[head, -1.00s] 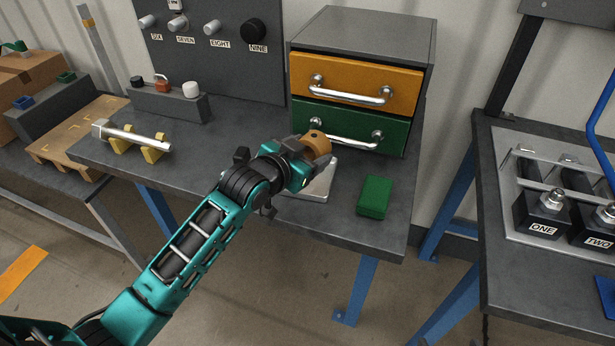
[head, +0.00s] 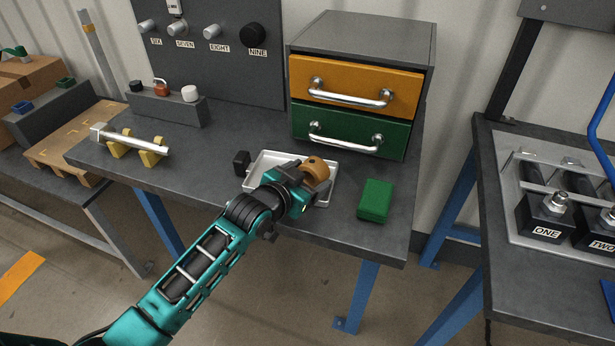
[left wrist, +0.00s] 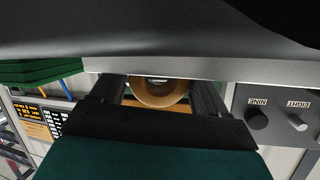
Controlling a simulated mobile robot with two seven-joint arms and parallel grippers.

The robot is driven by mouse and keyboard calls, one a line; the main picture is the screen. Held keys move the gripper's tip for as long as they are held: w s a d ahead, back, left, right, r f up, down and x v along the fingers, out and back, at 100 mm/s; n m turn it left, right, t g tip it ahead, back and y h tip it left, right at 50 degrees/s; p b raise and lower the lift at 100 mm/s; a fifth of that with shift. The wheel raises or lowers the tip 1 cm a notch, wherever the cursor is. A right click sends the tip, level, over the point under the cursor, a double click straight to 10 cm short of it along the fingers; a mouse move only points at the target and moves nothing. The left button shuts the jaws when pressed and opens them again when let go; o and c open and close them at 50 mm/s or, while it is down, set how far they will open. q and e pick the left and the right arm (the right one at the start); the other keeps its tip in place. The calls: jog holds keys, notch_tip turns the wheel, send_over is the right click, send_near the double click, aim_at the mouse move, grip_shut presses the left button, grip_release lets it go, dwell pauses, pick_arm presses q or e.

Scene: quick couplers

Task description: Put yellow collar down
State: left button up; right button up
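The yellow collar (head: 316,171), an orange-tan ring with a small dark hole in its side, is at the tip of my left gripper (head: 308,174). In the left wrist view the collar (left wrist: 158,93) sits between the two dark fingers, which close on it from both sides. In the head view the collar is over the right part of a shallow white tray (head: 262,157) on the bench. I cannot tell whether it touches the tray floor. My gripper and wrist hide the tray's front middle. My right gripper is not in view.
A green block (head: 375,199) lies right of the tray. A cabinet with orange (head: 355,84) and green (head: 349,126) drawers stands behind. A bolt on yellow supports (head: 130,138) is at the left.

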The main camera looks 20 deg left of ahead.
pick_arm(q)
jog(key=shift+s+r, duration=0.2)
jog(key=shift+s, duration=0.25)
jog(key=p+v, duration=0.2)
jog(key=v, duration=0.9)
jog(key=s+d+f+n+g+y, duration=0.1)
jog(key=s+f+n+g, duration=0.1)
jog(key=s+f, duration=1.1)
jog(key=shift+f+n+g, duration=0.3)
jog(key=shift+f+g, duration=0.2)
jog(key=shift+f, duration=0.3)
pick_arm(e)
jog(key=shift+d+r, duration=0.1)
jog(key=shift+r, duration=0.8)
pick_arm(q)
jog(key=shift+d, duration=0.1)
jog(key=shift+c, duration=0.2)
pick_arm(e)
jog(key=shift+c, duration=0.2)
